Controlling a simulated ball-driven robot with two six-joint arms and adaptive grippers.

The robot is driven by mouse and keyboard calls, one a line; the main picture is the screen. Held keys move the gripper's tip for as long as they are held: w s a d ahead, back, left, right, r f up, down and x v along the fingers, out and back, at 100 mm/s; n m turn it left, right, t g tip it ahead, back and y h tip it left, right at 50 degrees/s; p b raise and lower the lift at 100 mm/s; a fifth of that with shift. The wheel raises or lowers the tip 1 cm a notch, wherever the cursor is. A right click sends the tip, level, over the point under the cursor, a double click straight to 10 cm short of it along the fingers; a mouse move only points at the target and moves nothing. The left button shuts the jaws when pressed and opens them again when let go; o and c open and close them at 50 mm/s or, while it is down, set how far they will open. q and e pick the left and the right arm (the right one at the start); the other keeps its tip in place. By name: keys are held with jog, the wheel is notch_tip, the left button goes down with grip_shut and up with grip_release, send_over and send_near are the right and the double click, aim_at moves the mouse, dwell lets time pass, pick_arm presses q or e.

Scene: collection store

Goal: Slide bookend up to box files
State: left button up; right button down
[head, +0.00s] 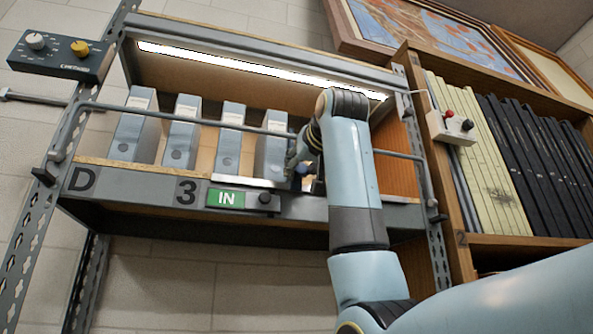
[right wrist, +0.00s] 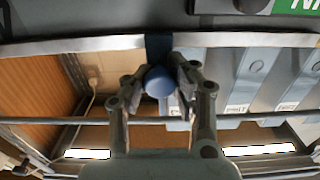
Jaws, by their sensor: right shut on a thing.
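Several pale blue-grey box files (head: 228,135) stand in a row with gaps on the shelf; they also show in the right wrist view (right wrist: 212,68). The bookend (right wrist: 158,82), with a round blue knob and a dark upright strip, stands beside the last file. My right gripper (right wrist: 160,78) is shut on the knob. In the head view the gripper (head: 303,160) is just right of the rightmost file, and the bookend is mostly hidden behind my right arm. I cannot tell whether the bookend touches that file. My left gripper is out of view.
A grey rail (head: 190,120) runs across the shelf front, and my right arm reaches past it. The shelf edge carries a green IN sign (head: 226,198). A wooden bookcase (head: 455,190) with cream and black volumes stands at right. A control box (head: 62,55) is at upper left.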

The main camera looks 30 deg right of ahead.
jog(key=shift+d+f, duration=0.15)
jog(key=c, duration=1.5)
grip_release()
jog(key=o, duration=0.4)
jog(key=shift+s, duration=0.25)
jog(key=shift+o, duration=0.3)
jog(key=shift+w, duration=0.1)
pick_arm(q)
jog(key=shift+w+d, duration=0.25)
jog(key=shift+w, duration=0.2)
pick_arm(e)
jog(key=v, duration=1.2)
